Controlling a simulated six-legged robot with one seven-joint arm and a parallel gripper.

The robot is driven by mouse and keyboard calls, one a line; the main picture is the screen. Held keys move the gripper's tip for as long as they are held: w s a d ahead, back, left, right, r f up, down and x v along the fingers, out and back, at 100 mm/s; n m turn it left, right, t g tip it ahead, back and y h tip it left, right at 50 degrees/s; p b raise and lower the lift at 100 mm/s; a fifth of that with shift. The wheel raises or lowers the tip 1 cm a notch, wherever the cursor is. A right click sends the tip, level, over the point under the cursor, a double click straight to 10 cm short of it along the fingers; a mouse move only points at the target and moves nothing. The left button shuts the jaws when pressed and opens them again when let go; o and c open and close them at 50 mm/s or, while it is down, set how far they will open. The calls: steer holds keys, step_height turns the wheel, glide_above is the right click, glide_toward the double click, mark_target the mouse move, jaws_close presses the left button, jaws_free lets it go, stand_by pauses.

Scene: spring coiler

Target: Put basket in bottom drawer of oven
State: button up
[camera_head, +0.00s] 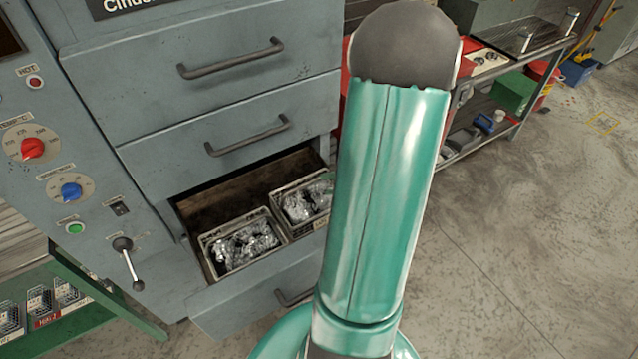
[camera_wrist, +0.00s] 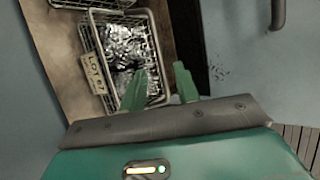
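The oven's bottom drawer (camera_head: 203,222) is pulled open in the head view. Inside it sit two wire baskets of shiny metal pieces, a left basket (camera_head: 268,246) and a right basket (camera_head: 280,203) partly hidden by my arm. In the wrist view, a basket (camera_wrist: 161,72) with a "LOT 67" tag stands in the drawer (camera_wrist: 60,62). My gripper (camera_wrist: 160,70) is open, one finger over the basket's inside and the other outside its right wall. I cannot tell if they touch it.
Closed drawers with bar handles (camera_head: 232,60) are above the open one. A control panel with a red knob (camera_head: 33,148) and a lever (camera_head: 128,262) is at left. A green rack (camera_head: 85,318) with small baskets stands lower left. Shelving is at right, with clear floor (camera_head: 530,250) before it.

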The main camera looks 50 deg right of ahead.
steer(key=shift+s+r, duration=0.1)
steer(key=shift+s, duration=0.05)
steer(key=w+a+r+n+g+y, duration=0.25)
steer(key=a+r+n, duration=0.3)
steer(key=a, duration=0.45)
steer(key=w+a+r+n+g+y, duration=0.2)
steer(key=w+a+r+n+g, duration=0.25)
steer(key=a, duration=0.55)
steer(key=s+a+r+n+h, duration=0.3)
steer(key=a+r+n, duration=0.1)
steer(key=a+r, duration=0.1)
steer(key=s+a+r+n+t+h, duration=0.1)
steer(key=s+a+r+n+h, duration=0.2)
steer(key=s+a+r+n, duration=0.1)
step_height(320, 180, up, 4)
steer(key=shift+s+a+f+n, duration=0.25)
steer(key=shift+a+n, duration=0.25)
steer(key=shift+a, duration=0.55)
steer(key=shift+c, duration=0.3)
